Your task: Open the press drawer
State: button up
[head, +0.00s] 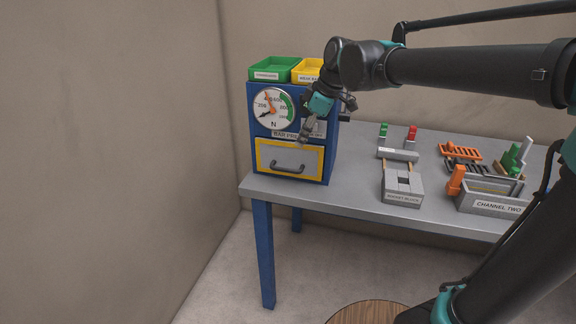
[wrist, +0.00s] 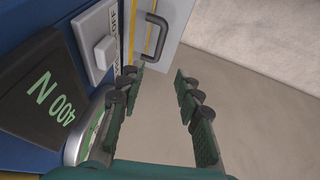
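The press drawer (head: 290,160) is a grey front with a yellow border, low in the blue press cabinet (head: 330,158). It looks shut. Its dark handle (head: 288,167) is a bar across the front. In the wrist view the handle (wrist: 155,38) stands at the top, beyond my fingertips. My gripper (head: 304,138) is in front of the cabinet, above and a little right of the handle. In the wrist view my gripper (wrist: 158,82) has its two fingers spread apart with nothing between them. The handle is not between the fingers.
A dial gauge (head: 272,108) and a white switch (wrist: 104,52) sit on the cabinet front above the drawer. Green (head: 272,69) and yellow (head: 305,70) bins stand on top. The grey table (head: 350,195) holds several fixtures to the right. Floor is open before the drawer.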

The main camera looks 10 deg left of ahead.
aim_at(288, 170)
jog(key=x, duration=1.4)
jog(key=shift+f, duration=0.15)
grip_shut()
